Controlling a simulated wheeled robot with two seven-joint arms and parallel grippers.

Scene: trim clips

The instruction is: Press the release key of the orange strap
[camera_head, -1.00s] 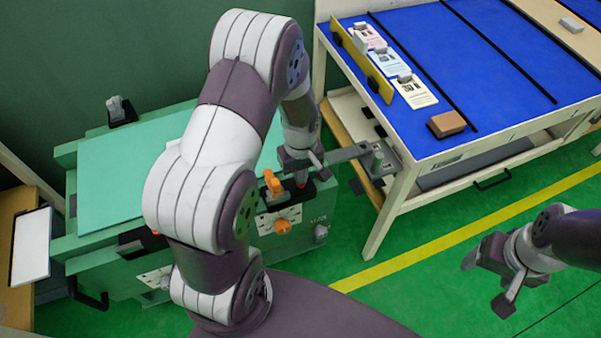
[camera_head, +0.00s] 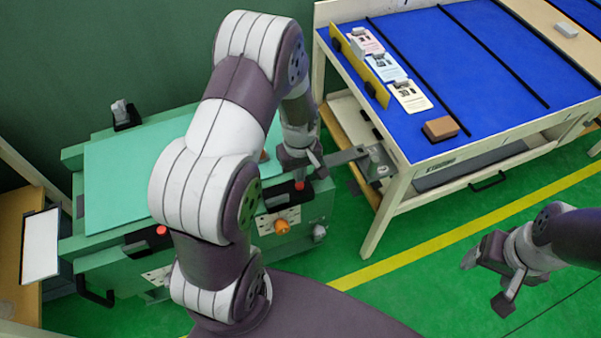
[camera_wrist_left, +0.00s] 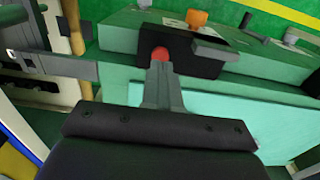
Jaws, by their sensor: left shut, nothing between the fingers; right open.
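A red release key (camera_head: 299,186) sits in a black housing (camera_head: 275,199) on the right end of the green case (camera_head: 95,190). It also shows in the left wrist view (camera_wrist_left: 160,53). My left gripper (camera_head: 301,170) is shut and empty, pointing down at this key. In the left wrist view its fingertips (camera_wrist_left: 161,68) are right at the key; I cannot tell whether they press it. No upright orange strap shows at the housing; a small brownish piece (camera_head: 264,155) shows beside my arm. My right gripper (camera_head: 484,279) is open and empty, away from the case.
An orange knob (camera_head: 281,227) is on the case front. A second red key (camera_head: 161,230) is further left. My left arm hides the middle of the case.

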